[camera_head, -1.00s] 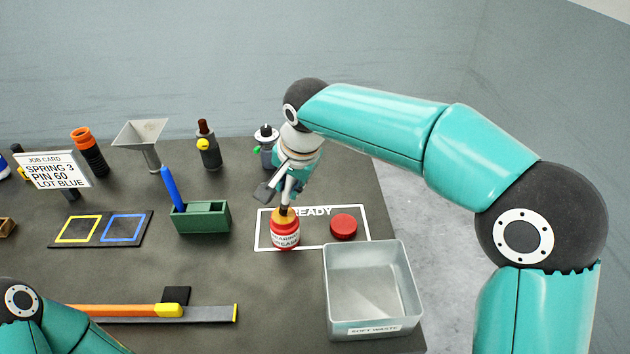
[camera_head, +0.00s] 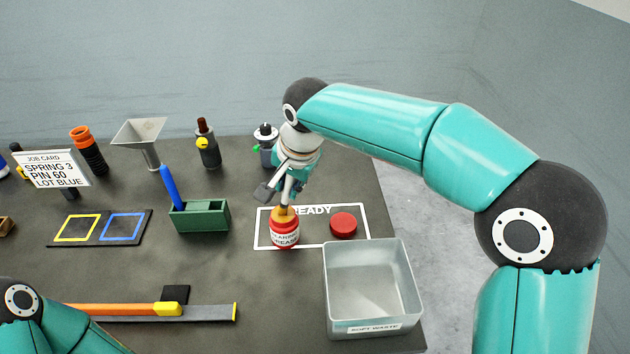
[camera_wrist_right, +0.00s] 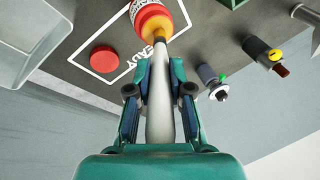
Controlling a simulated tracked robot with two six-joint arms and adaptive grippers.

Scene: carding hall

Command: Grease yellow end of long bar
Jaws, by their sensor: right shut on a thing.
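My right gripper (camera_head: 287,178) is shut on a pale-handled tool (camera_wrist_right: 160,110), probably a brush, above the grease jar. Its orange-yellow lower end (camera_head: 283,212) is at the mouth of the red jar (camera_head: 285,238) with a white grease label; how deep it reaches inside is hidden. The jar also shows in the right wrist view (camera_wrist_right: 152,18). My left gripper is out of view.
A red lid (camera_head: 343,225) lies right of the jar inside the white outline. A metal soft-waste bin (camera_head: 413,285) stands at the front right. A green holder (camera_head: 201,222), funnel (camera_head: 140,130) and bottles stand left and behind. Table is clear between jar and bar.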

